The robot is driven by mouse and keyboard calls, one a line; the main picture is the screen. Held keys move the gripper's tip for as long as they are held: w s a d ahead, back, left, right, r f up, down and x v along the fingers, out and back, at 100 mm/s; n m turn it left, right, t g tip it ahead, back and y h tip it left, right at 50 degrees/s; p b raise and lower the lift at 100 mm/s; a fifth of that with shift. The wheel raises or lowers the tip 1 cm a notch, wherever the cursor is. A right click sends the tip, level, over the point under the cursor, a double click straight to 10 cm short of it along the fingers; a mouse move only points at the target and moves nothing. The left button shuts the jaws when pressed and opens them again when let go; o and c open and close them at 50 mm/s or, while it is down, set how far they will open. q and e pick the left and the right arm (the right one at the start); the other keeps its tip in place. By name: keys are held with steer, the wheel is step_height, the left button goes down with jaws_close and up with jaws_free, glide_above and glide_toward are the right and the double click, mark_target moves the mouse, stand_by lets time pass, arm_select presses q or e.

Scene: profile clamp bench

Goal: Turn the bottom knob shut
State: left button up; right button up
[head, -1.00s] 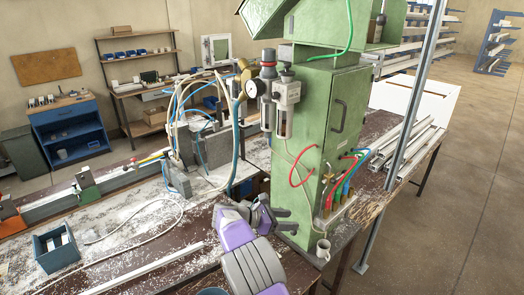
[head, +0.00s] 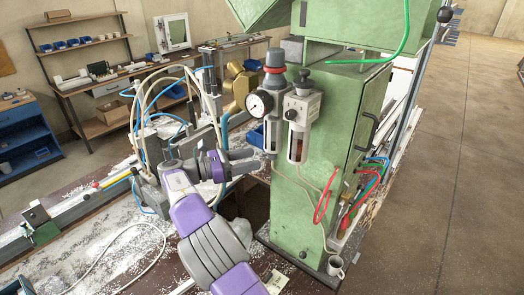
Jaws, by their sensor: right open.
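The air unit is on the left face of the green machine column (head: 318,190). It has a pressure gauge (head: 260,104), a grey knob with a red band (head: 275,60) on top, and a small black knob (head: 303,76) on the grey-white body beside it. A clear bowl (head: 296,148) hangs below that body. I cannot make out a separate bottom knob; the lower end of the unit is partly behind or beside my fingers. My right gripper (head: 257,159) is open, its fingers pointing right, just left of the bowls. Nothing shows between its fingers. My left gripper is out of view.
Looped hoses (head: 150,105) and a brass-coloured part (head: 237,90) stand close behind my right gripper. A red hose (head: 322,207) hangs on the column's front. Open floor (head: 460,190) lies to the right.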

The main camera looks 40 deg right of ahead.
mark_target(269, 156)
steer(key=x, duration=0.6)
steer(key=shift+d+f, duration=0.15)
steer(key=shift+w, duration=0.1)
steer(key=shift+c, duration=1.2)
jaws_close()
